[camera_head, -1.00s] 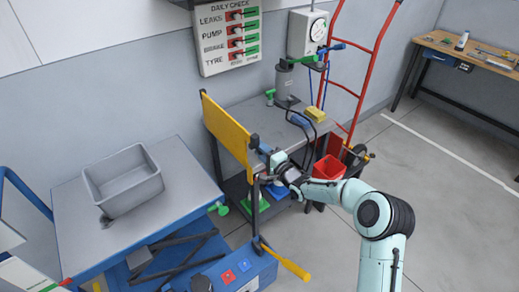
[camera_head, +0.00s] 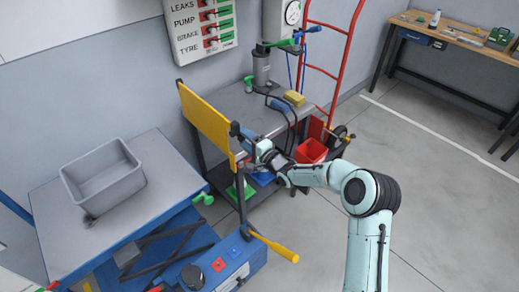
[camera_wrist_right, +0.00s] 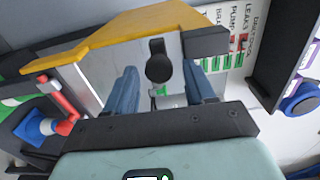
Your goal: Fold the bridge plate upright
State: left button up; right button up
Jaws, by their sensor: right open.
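In the right wrist view the plate (camera_wrist_right: 130,35) crosses the top, above the fingers. My right gripper (camera_head: 250,143) is at the plate's near right end, on the cart side. In the wrist view its blue fingers (camera_wrist_right: 162,90) are apart. A dark round knob (camera_wrist_right: 158,66) shows in the gap between them; I cannot tell whether they touch it. My left gripper is not in view.
A grey bin (camera_head: 103,178) sits on the lift table. A cart (camera_head: 240,110) with a yellow sponge (camera_head: 294,98) stands behind my right arm, near a red bucket (camera_head: 311,151). A yellow-handled lever (camera_head: 275,246) sticks out below. Floor at the right is clear.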

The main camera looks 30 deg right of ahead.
jog(key=s+d, duration=0.1)
jog(key=s, duration=1)
jog(key=shift+s+d, duration=0.35)
